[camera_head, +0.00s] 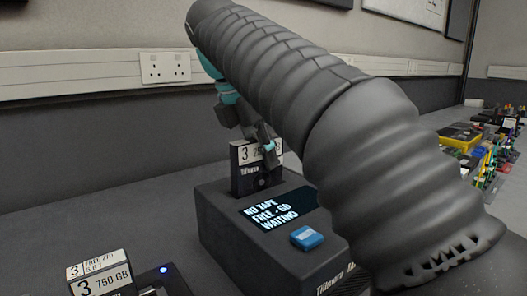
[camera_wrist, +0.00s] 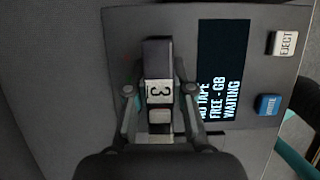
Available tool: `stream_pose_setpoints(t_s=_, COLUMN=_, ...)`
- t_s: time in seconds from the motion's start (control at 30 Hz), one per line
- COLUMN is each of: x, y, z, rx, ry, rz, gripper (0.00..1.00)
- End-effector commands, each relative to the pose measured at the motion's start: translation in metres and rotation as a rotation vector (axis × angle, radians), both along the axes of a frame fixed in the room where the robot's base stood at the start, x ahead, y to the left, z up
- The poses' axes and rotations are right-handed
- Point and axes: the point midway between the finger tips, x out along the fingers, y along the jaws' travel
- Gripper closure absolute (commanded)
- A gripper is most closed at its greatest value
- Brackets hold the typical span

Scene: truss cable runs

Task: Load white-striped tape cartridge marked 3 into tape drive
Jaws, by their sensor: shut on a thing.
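A dark tape cartridge with a white label marked 3 (camera_head: 243,180) stands upright at the top of the tape drive (camera_head: 222,222), behind its screen. I cannot tell whether its lower end is inside the slot. My gripper (camera_head: 265,143) is shut on its upper part. In the wrist view the cartridge (camera_wrist: 158,60) shows its white patch and the 3, with the fingers of my gripper (camera_wrist: 157,100) on both sides. The drive's screen (camera_head: 280,207) reads "NO TAPE", "FREE - GB", "WAITING". The slot is hidden.
The drive has a blue button (camera_head: 307,237) and a white EJECT button (camera_wrist: 283,43). Clutter including a yellow box (camera_head: 460,137) lies far right.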

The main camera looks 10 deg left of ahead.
Motion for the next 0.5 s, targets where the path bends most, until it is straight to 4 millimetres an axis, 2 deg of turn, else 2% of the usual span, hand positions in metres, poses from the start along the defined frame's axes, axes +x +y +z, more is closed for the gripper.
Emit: stream_pose_setpoints(t_s=0.5, x=0.0, y=0.0, z=-0.0043, rx=0.0, ry=0.0, rz=0.0, gripper=1.0)
